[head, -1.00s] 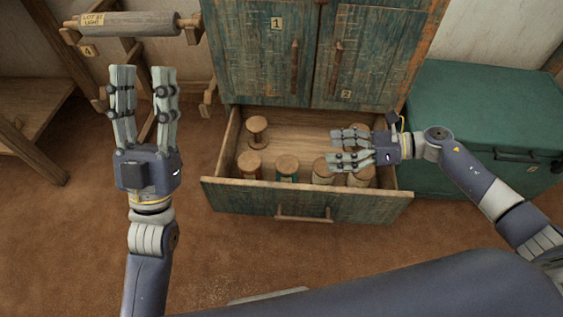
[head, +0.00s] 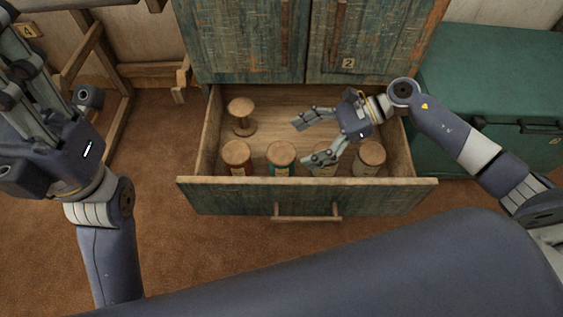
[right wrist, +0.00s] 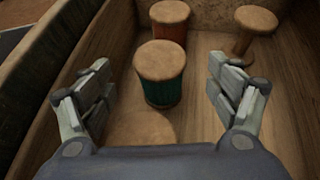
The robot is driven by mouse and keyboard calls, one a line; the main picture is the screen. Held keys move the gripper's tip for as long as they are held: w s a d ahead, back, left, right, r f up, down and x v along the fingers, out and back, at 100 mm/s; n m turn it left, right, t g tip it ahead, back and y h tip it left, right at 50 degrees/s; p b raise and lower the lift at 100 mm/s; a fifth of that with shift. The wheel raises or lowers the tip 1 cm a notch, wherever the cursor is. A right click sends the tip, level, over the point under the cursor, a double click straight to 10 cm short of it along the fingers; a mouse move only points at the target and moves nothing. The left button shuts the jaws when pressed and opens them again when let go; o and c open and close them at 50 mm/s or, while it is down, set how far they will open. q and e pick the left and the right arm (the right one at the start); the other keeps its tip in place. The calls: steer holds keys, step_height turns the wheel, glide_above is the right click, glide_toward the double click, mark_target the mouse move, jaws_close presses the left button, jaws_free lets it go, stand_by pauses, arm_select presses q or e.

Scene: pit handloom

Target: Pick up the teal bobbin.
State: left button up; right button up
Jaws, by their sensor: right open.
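The teal bobbin (head: 281,168) stands upright in the open drawer, in the front row, with a round wooden top and teal thread below. In the right wrist view the teal bobbin (right wrist: 161,88) is near the middle, beyond and between the fingertips. My right gripper (head: 305,141) is over the drawer, open and empty, with its fingers pointing left toward the teal bobbin. In the right wrist view my right gripper (right wrist: 160,75) shows its two fingers wide apart. My left gripper (head: 18,75) is at the left edge, partly cut off, away from the drawer.
A red bobbin (head: 237,169) stands left of the teal one. A bare spool (head: 241,117) stands behind. Two more bobbins stand right, one partly hidden by my right gripper, the other (head: 369,160) clear. Drawer walls (head: 307,196) enclose them. A green chest (head: 480,90) is right.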

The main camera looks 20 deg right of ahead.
mark_target(284, 151)
steer(key=b+x, duration=0.2)
steer(key=x, duration=0.3)
steer(key=c, duration=1.6)
